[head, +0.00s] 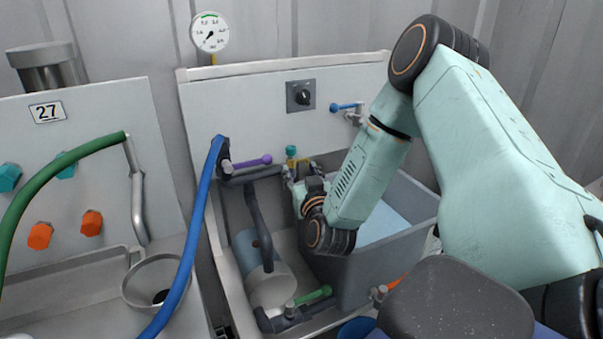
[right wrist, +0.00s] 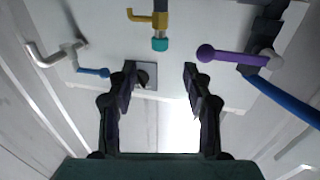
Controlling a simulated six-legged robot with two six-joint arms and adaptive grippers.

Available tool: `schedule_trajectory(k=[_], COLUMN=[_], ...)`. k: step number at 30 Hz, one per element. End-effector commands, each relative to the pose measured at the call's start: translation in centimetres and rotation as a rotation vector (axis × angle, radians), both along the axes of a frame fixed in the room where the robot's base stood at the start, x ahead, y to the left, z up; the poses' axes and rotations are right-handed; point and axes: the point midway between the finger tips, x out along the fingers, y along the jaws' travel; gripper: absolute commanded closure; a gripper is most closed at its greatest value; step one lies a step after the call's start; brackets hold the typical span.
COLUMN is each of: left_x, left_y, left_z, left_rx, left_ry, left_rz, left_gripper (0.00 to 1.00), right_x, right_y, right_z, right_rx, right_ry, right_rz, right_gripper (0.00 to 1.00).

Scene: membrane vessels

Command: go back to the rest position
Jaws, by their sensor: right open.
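My right arm reaches in from the right of the head view, and its gripper (head: 296,174) is in front of the white back panel (head: 245,115), partly hidden by my wrist. In the right wrist view the two dark fingers of the right gripper (right wrist: 160,85) are spread apart with nothing between them. A dark knob on a grey plate (right wrist: 146,76) shows behind the gap. My left gripper is not in view.
Near the right gripper are a purple-handled valve (head: 253,162), a teal-tipped brass fitting (head: 291,151) and a blue-handled valve (head: 344,106). A grey tank (head: 333,275) stands below my forearm. A blue hose (head: 194,235) and green hose (head: 60,165) hang left.

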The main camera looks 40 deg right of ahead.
Motion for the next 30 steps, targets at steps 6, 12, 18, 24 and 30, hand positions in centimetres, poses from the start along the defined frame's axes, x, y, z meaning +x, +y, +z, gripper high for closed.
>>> schedule_trajectory(k=[6, 12, 18, 24, 30], left_x=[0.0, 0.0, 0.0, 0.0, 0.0], left_y=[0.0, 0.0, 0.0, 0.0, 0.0], left_z=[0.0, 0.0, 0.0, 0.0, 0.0], left_rx=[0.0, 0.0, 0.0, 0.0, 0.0], left_ry=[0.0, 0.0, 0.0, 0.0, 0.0], left_rz=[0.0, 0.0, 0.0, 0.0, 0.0], left_gripper=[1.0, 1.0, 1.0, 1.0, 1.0], right_x=[-0.2, -0.2, -0.2, -0.4, -4.3], right_y=[0.1, 0.1, 0.1, 1.6, 10.2], right_z=[0.0, 0.0, 0.0, -3.3, -12.1], right_rx=[0.0, 0.0, 0.001, 0.158, 0.405], right_ry=[-0.001, -0.001, 0.0, 0.089, 0.439], right_rz=[-0.001, 0.0, 0.0, 0.043, 0.189], right_gripper=[0.5, 0.5, 0.5, 0.5, 0.5])
